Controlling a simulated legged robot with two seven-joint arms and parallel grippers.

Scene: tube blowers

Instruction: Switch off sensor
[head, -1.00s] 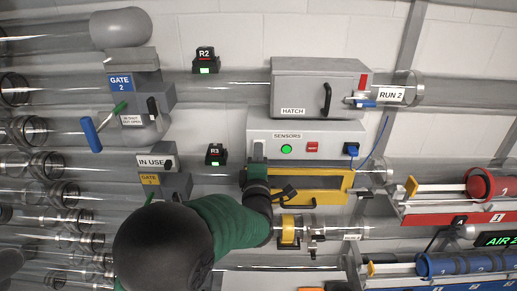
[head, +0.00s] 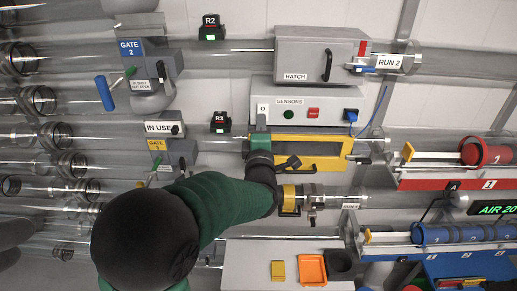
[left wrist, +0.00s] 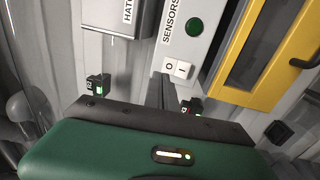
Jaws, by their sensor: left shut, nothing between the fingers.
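The grey sensors box (head: 335,112) is on the wall in the middle of the head view, under the hatch. Its round green lamp (head: 289,114) looks dark; it also looks dark in the left wrist view (left wrist: 194,27). A white rocker switch (head: 263,110) marked O and I is at the box's left end; it shows clearly in the left wrist view (left wrist: 177,68). A red button (head: 313,112) sits right of the lamp. My left gripper (head: 261,126) is shut and empty just below the switch. In the left wrist view its fingers (left wrist: 161,88) end close to the switch; contact cannot be told.
A yellow-framed window (head: 298,152) lies right below the sensors box, close to my left gripper. The hatch box (head: 318,60) is above. The R3 indicator (head: 220,122) is to the left. Clear tubes run across the wall. A table with an orange tray (head: 312,283) is below.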

